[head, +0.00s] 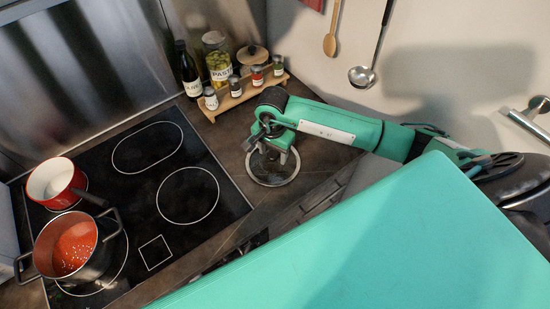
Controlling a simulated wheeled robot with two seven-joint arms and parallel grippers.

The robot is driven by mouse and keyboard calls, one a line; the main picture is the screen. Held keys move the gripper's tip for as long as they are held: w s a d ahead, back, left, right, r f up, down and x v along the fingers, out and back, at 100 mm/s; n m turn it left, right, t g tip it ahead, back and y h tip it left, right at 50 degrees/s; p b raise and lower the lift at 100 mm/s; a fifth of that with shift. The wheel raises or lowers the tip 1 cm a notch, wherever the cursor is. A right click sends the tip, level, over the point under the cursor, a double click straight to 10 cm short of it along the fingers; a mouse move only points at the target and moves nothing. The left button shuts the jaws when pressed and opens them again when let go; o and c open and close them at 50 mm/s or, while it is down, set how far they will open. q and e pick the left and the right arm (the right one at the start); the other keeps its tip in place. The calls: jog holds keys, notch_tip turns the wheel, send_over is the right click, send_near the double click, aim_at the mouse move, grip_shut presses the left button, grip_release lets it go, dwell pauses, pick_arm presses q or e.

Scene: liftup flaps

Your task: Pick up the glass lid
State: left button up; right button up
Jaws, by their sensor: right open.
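The glass lid (263,174) is a round, clear disc with a metal rim, lying on the dark countertop right of the cooktop. My right gripper (270,153) is over the lid, pointing down, and covers its upper middle. It is open. The lid's knob is hidden behind the gripper, so I cannot tell whether the fingers are around it or touching it. My left gripper is not in view.
The black cooktop (188,195) holds a small red pot (57,182) and a larger pot of red sauce (72,247). Behind my gripper, a wooden rack (236,97) holds several spice jars, near a dark bottle (187,70) and a pasta jar (217,62). A ladle (362,76) hangs on the wall.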

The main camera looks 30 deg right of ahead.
jog(key=shift+s+a+r, duration=0.15)
jog(key=shift+s+r, duration=0.05)
jog(key=shift+c, duration=0.3)
grip_shut()
